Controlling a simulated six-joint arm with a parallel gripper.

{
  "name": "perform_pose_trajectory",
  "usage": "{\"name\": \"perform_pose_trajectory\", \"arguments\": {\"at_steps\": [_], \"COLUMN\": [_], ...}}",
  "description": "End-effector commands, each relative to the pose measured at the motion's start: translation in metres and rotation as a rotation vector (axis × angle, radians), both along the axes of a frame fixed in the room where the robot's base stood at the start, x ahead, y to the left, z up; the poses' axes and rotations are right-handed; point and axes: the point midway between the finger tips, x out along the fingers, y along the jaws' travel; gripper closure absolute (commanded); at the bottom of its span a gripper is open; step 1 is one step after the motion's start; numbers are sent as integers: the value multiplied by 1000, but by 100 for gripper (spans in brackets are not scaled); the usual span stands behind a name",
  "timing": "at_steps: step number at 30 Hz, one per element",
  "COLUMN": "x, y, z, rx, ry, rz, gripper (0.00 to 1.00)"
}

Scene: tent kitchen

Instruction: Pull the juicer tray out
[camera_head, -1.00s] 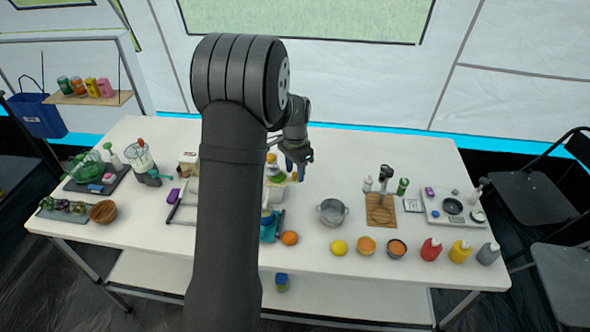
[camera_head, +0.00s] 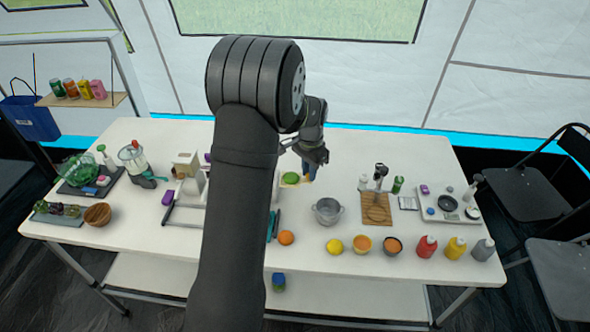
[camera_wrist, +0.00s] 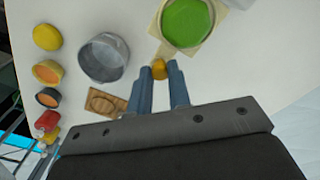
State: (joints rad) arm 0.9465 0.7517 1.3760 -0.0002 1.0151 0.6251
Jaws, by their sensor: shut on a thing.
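The juicer tray (camera_wrist: 218,22) is pale cream with a round green top (camera_wrist: 186,20). It lies at the top of the wrist view, and an orange-yellow knob (camera_wrist: 160,72) sits at its near edge. My gripper (camera_wrist: 161,75) is shut on this knob, with one blue-grey finger on each side. In the head view the green-topped tray (camera_head: 290,178) shows just right of my forearm. My gripper (camera_head: 311,174) is at its right end. The juicer body is not clearly visible; my arm covers that part of the table.
A grey pot (camera_head: 328,211) stands close to the right of the tray, with a wooden board (camera_head: 376,209) beyond it. An orange (camera_head: 286,238) and a lemon (camera_head: 334,246) lie near the front. A white slicer-like device (camera_head: 187,190) stands left of my arm.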

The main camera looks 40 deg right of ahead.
Motion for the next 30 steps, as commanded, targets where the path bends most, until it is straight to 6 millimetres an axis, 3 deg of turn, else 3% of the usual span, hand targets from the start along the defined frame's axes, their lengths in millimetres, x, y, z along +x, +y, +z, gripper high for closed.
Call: {"name": "perform_pose_trajectory", "arguments": {"at_steps": [11, 12, 15, 24, 30], "x": [-7, -7, -7, -6, -5], "y": [-7, -8, -7, -6, -7], "z": [1, 1, 1, 3, 29], "rx": [-4, -4, -3, -2, -6], "ry": [0, 1, 0, -1, -4], "rz": [0, 0, 0, 0, 1], "gripper": [100, 75, 61, 61, 61]}}
